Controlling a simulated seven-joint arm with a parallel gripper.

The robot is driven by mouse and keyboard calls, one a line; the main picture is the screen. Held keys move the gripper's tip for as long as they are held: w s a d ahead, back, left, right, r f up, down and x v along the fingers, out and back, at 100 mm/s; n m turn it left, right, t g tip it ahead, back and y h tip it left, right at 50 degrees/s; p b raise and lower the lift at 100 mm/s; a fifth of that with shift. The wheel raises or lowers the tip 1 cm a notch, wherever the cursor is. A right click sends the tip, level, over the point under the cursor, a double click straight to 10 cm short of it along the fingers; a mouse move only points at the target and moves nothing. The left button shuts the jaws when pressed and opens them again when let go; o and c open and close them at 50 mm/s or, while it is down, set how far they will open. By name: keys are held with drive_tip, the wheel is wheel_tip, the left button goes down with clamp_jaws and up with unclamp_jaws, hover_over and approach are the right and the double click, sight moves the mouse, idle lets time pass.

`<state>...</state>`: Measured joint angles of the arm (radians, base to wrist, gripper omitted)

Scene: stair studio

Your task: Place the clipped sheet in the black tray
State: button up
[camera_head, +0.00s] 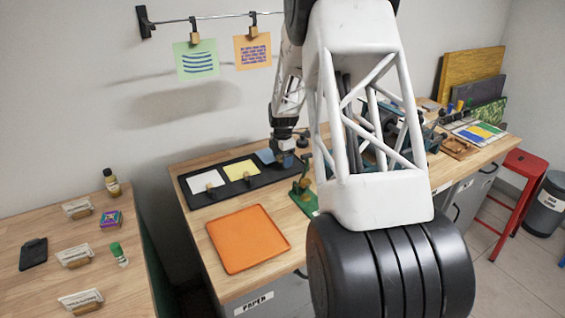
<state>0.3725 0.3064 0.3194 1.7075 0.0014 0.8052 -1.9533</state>
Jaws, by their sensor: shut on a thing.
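The black tray (229,190) lies along the wall side of the wooden bench. A blue sheet (265,155) is at the tray's right end, by my gripper. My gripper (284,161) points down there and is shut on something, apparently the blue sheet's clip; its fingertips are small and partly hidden. I cannot tell whether the blue sheet touches the tray. A green sheet (197,60) and an orange sheet (252,50) hang clipped on the wall wire.
An orange tray (248,239) lies in front of the black tray. My arm hides much of the bench's middle. A separate table (60,225) with small items is at left.

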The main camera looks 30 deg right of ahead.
drive_tip(key=shift+f, duration=1)
drive_tip(key=o, duration=0.9)
drive_tip(key=shift+f, duration=0.1)
wheel_tip(320, 180, up, 12)
drive_tip(key=shift+r, duration=0.15)
drive_tip(key=shift+s+a, duration=0.1)
